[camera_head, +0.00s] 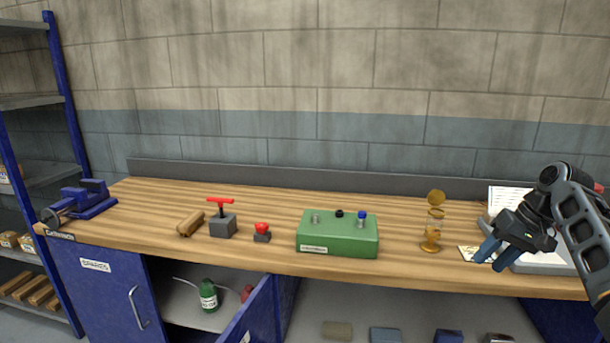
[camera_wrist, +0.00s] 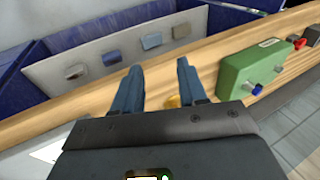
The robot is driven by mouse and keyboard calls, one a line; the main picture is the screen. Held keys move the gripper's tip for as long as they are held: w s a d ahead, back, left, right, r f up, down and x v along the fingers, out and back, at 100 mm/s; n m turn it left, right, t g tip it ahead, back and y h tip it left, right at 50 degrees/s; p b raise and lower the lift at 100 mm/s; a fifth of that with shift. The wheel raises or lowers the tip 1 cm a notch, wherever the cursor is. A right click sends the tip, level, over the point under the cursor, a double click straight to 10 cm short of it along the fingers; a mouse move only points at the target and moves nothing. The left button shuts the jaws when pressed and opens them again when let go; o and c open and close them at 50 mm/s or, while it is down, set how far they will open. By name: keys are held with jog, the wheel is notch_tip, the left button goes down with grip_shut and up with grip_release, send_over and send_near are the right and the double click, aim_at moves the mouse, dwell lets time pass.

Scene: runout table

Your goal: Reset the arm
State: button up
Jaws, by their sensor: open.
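My gripper (camera_head: 492,253) is at the right end of the wooden workbench (camera_head: 160,252), above a grey tray or stand (camera_head: 545,262). Its two blue fingers are apart, with nothing between them in the head view. In the wrist view my gripper (camera_wrist: 158,82) is open, its fingers spread over the bench's front edge. A bit of a yellow thing (camera_wrist: 173,101) shows between the fingers and the palm, mostly hidden; I cannot tell its distance from the picture.
A brass hourglass-like piece (camera_head: 432,232) stands left of my gripper. A green box (camera_head: 338,240) with knobs, a red button (camera_head: 262,231), a red-handled block (camera_head: 222,225), a wooden piece (camera_head: 190,223) and a blue vise (camera_head: 82,202) lie further left. A cupboard door (camera_head: 255,312) stands open below.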

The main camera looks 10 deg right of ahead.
jog(key=s+a+f+t, duration=0.1)
jog(key=s+a+f, duration=0.1)
jog(key=a+f, duration=0.55)
jog(key=s+a+f+t, duration=0.25)
jog(key=a+f, duration=0.25)
jog(key=f, duration=0.6)
jog(key=s+a+f+t+h, duration=0.1)
jog(key=s+a+f, duration=0.35)
jog(key=s, duration=0.25)
jog(key=s+a+f+t+h, duration=0.1)
jog(key=s+a+f, duration=0.35)
jog(key=s, duration=0.35)
jog(key=s+a+r+t+h+b, duration=0.1)
jog(key=s+a+r+t, duration=0.15)
jog(key=s, duration=0.75)
jog(key=s+a+r+t+h, duration=0.15)
jog(key=s+r, duration=0.25)
jog(key=s, duration=0.6)
jog(key=s+r+n+t, duration=0.1)
jog(key=s+r, duration=0.5)
jog(key=r, duration=0.3)
jog(key=s+r+n+t, duration=0.2)
jog(key=s+r, duration=0.5)
jog(key=r, duration=0.2)
jog(key=shift+r, duration=0.2)
